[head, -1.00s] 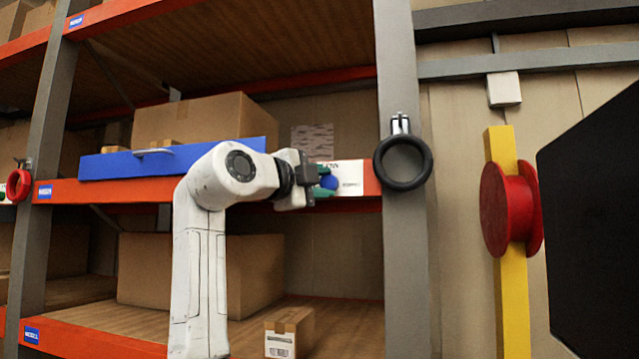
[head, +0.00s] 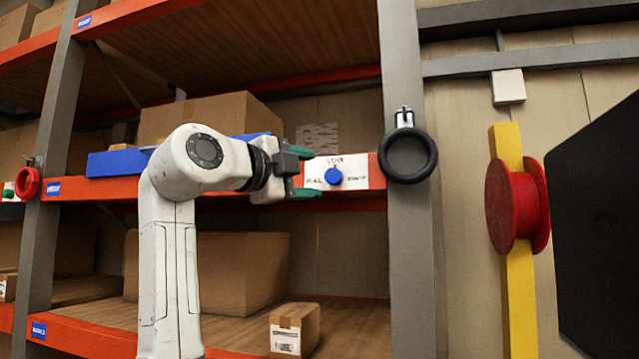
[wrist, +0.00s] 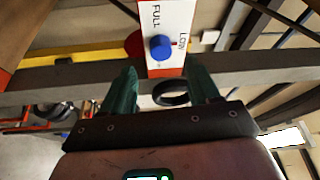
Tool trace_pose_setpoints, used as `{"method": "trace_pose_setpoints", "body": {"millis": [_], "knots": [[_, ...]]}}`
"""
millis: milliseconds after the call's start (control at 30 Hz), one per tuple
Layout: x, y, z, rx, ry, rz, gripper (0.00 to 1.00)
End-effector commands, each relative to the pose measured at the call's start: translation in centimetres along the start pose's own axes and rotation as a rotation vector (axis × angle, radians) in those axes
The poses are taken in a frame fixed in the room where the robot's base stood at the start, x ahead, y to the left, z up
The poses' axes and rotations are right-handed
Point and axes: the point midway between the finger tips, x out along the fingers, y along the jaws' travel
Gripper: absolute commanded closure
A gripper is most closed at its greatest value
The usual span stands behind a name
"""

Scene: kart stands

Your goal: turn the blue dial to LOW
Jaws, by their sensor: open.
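The blue dial (head: 333,177) sits on a white label plate (head: 356,172) on the orange shelf beam. LOW is written above it, FULL to its left, and a third word, too small to read surely, to its right. In the wrist view the dial (wrist: 161,47) shows a small red mark on its LOW side. My gripper (head: 306,173) is open and empty, just left of the dial in the head view and apart from it. In the wrist view the dial is beyond the green fingertips of my gripper (wrist: 164,72), between them.
A black ring (head: 407,156) hangs on the grey post right of the dial. A blue bin (head: 112,163) and cardboard boxes stand on the shelf behind my arm. A red reel (head: 515,207) is on a yellow post at the right, beside a dark panel (head: 600,230).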

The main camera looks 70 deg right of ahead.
Motion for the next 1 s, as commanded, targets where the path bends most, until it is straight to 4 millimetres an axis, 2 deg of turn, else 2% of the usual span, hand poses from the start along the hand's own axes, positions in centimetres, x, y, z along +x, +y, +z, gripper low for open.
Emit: {"method": "trace_pose_setpoints", "body": {"millis": [33,133,333,1000], "knots": [[-1.1,0.2,0.1,0.000,-0.001,-0.002,0.39],[-2.7,0.1,0.0,0.002,-0.002,-0.001,0.39],[-4.6,0.1,0.0,0.001,0.000,0.000,0.39],[-4.9,0.0,0.0,0.001,0.001,0.000,0.39]]}}
